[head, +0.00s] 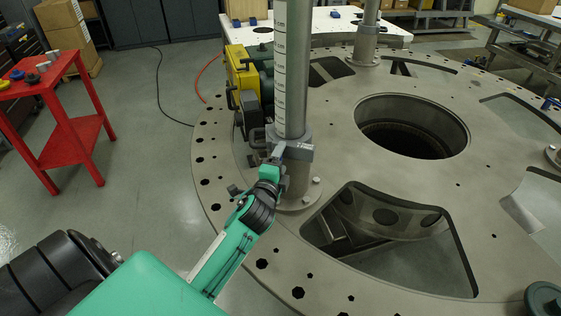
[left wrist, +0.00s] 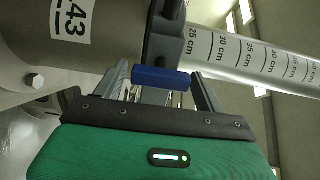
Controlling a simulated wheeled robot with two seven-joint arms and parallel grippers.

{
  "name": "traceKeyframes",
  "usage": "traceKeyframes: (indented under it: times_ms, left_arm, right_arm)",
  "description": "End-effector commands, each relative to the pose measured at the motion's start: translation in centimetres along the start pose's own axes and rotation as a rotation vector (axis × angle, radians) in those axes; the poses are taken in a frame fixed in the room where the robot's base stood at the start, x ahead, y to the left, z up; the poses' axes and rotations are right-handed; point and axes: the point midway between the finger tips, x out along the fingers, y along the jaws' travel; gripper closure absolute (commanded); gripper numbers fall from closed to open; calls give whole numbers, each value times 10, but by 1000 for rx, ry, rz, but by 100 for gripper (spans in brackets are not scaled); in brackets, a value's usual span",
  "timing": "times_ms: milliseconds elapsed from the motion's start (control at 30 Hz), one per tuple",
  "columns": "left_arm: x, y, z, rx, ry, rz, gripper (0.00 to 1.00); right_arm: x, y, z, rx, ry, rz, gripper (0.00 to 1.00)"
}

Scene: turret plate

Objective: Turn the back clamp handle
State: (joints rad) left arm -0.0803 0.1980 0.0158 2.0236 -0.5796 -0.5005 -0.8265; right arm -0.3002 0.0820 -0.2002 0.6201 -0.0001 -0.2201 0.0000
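A clamp (head: 299,152) sits around the lower part of the near scaled post (head: 293,60) in the head view. In the left wrist view, the dark clamp arm (left wrist: 165,35) ends in a blue handle (left wrist: 160,78). My left gripper (head: 275,160) is at this clamp. In the left wrist view its fingers (left wrist: 158,88) stand apart on either side of the blue handle, with gaps visible, so it looks open. Another post (head: 368,30) with a clamp stands at the back of the plate. My right gripper is not in view.
The round turret plate (head: 350,105) has a large central hole (head: 412,125) and cut-out windows. Yellow and green machinery (head: 243,75) stands left of the near post. A red table (head: 65,140) is at the left.

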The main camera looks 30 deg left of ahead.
Motion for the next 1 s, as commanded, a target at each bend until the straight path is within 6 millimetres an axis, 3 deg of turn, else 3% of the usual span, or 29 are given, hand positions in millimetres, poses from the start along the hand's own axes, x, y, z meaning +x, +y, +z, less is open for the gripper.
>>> traceKeyframes:
  times_ms: [300,467,1000]
  left_arm:
    - [-1,0,0,1,1,0,22]
    - [-12,3,0,2,1,1,22]
    - [-116,3,0,0,0,1,22]
  right_arm:
    - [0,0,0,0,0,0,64]
    - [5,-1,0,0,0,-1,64]
    - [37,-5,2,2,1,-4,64]
